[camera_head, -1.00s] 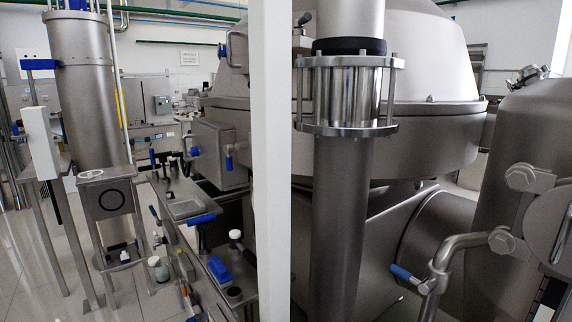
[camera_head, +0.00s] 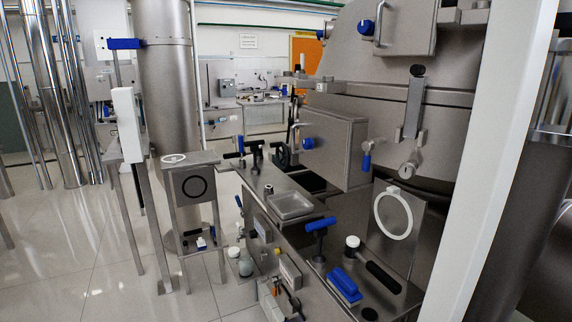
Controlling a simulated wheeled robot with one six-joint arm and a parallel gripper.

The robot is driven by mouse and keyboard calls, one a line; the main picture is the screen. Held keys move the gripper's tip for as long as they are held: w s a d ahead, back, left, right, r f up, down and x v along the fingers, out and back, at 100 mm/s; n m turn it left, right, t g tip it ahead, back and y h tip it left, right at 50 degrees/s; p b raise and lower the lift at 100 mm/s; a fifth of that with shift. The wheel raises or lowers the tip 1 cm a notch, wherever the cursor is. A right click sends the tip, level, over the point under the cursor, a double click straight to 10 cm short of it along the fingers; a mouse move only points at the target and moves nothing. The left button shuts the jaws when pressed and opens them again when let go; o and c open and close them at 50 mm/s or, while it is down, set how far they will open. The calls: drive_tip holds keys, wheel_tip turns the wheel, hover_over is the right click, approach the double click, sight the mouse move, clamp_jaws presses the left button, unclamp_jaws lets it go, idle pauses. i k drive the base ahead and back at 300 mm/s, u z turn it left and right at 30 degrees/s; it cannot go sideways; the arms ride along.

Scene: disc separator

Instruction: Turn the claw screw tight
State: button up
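I cannot tell for sure which part is the claw screw. A metal bracket with a black knob (camera_head: 417,72) stands against the side of the big steel separator (camera_head: 450,118) at the right. No turning state can be read from it. A blue T-handled tool (camera_head: 320,227) stands upright on the steel bench (camera_head: 325,258). Black T-shaped handles (camera_head: 256,150) stand at the bench's far end. My gripper is not in view.
The bench also carries a metal tray (camera_head: 291,205), a blue block-like item (camera_head: 345,286), a black-handled tool (camera_head: 383,277) and a white ring (camera_head: 393,213) on an upright plate. A steel stand (camera_head: 194,186) is left of it. Tiled floor (camera_head: 80,260) is free at the left.

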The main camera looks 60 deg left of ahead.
sight(406, 170)
drive_tip(key=u, duration=1.45)
drive_tip(key=k, duration=1.3)
drive_tip(key=u, duration=0.85)
drive_tip(key=i, duration=1.35)
drive_tip(key=z, duration=0.6)
